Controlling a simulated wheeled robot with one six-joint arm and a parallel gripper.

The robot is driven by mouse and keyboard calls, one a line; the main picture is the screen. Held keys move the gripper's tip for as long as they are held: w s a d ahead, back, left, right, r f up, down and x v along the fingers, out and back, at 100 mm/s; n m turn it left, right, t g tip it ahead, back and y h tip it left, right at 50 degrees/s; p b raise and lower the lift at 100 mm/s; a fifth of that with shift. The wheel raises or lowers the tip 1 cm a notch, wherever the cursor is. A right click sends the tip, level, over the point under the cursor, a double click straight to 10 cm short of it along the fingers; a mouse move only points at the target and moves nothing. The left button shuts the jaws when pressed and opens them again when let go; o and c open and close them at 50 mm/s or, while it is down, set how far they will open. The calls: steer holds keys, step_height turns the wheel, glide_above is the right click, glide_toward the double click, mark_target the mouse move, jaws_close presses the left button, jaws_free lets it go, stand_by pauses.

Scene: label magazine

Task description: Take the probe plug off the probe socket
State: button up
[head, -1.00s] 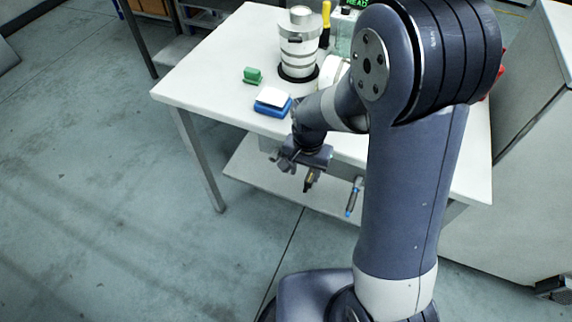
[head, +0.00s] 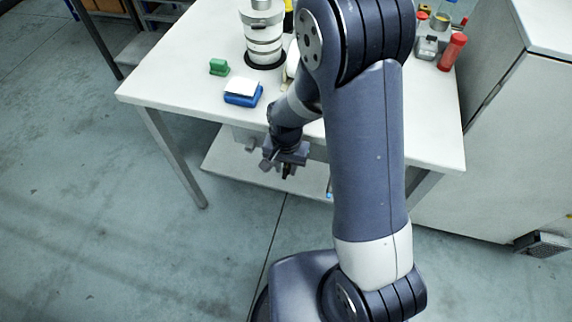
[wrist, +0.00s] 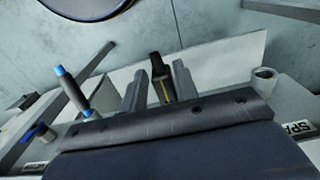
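A dark upright piece with a yellow-brown stripe, which looks like the probe plug (wrist: 156,68), stands between the two fingers of my gripper (wrist: 158,88) in the wrist view. A narrow gap shows between it and the left finger; the right finger is very close to it. My fingers are apart and look open around it. In the head view my gripper (head: 287,168) is low at the front edge of the white table, and the plug is only a small dark shape there. I cannot make out the probe socket.
A grey pen-like piece with blue ends (wrist: 72,88) stands left of my gripper. A blue-handled part (wrist: 38,131) is farther left; a grey cylindrical holder (wrist: 264,76) is at right. On the white table (head: 170,88) are a blue block (head: 242,98) and green piece (head: 219,67).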

jaws_close()
steer(key=shift+s+a+b, duration=0.1)
steer(key=shift+s+a, duration=0.2)
steer(key=shift+s, duration=0.45)
steer(key=shift+s+a+b, duration=0.15)
steer(key=shift+s+a, duration=0.1)
steer(key=shift+s, duration=0.5)
steer(key=shift+s+a+b, duration=0.1)
steer(key=shift+s+a, duration=0.2)
steer(key=shift+s, duration=0.45)
